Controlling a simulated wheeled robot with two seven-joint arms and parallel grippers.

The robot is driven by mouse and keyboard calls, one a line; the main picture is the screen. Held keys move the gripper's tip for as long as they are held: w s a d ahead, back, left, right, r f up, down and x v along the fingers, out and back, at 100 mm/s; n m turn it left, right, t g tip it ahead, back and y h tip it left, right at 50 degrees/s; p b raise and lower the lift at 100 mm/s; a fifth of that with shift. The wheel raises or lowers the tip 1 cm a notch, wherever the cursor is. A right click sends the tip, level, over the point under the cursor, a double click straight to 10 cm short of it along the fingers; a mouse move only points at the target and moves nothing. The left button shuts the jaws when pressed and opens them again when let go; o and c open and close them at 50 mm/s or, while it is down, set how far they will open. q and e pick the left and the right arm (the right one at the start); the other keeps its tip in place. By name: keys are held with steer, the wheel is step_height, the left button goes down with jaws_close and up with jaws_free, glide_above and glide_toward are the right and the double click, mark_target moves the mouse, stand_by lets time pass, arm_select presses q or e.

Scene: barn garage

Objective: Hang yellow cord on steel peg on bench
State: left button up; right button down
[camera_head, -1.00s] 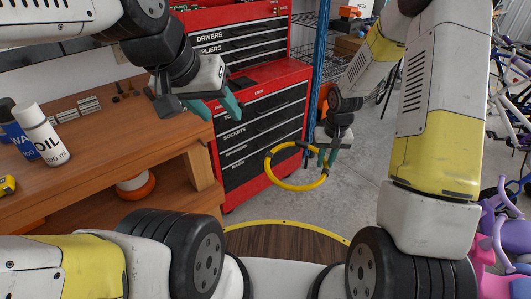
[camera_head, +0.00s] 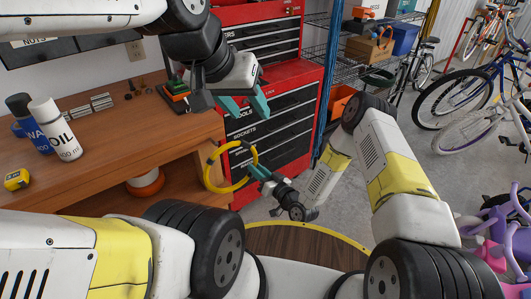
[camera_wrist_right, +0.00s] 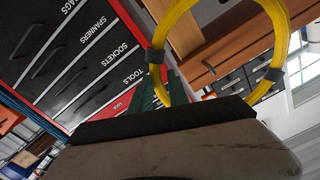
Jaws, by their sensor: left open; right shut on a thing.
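The yellow cord (camera_head: 208,176) is a round loop with dark bands. My right gripper (camera_head: 256,171) is shut on its right side and holds it in the air in front of the bench (camera_head: 120,132). In the right wrist view the cord (camera_wrist_right: 169,24) rises from between the teal fingers (camera_wrist_right: 164,92). My left gripper (camera_head: 246,105) is open and empty, above and behind the loop, in front of the red tool chest. Small dark upright pieces (camera_head: 138,91) stand at the back of the bench; I cannot tell whether one is the steel peg.
The red tool chest (camera_head: 313,82) stands right of the bench. Oil (camera_head: 56,130) and blue (camera_head: 30,122) cans and a yellow tape measure (camera_head: 17,179) are on the bench's left. A coloured stack (camera_head: 176,93) sits near its back right. The bench's middle is clear.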

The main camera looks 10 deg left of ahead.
steer(key=shift+w+a+r, duration=0.15)
steer(key=shift+w+a, duration=0.05)
steer(key=shift+a, duration=0.45)
steer(key=w+a+f, duration=0.3)
steer(key=w+a, duration=0.4)
steer(key=a, duration=0.1)
steer(key=shift+w+a+f, duration=0.3)
steer(key=shift+a+f, duration=0.05)
steer(key=shift+f, duration=0.05)
stand_by(0.6)
stand_by(0.5)
steer(key=c, duration=1.2)
jaws_free()
steer(key=shift+o, duration=0.2)
steer(key=shift+s+d+f, duration=0.1)
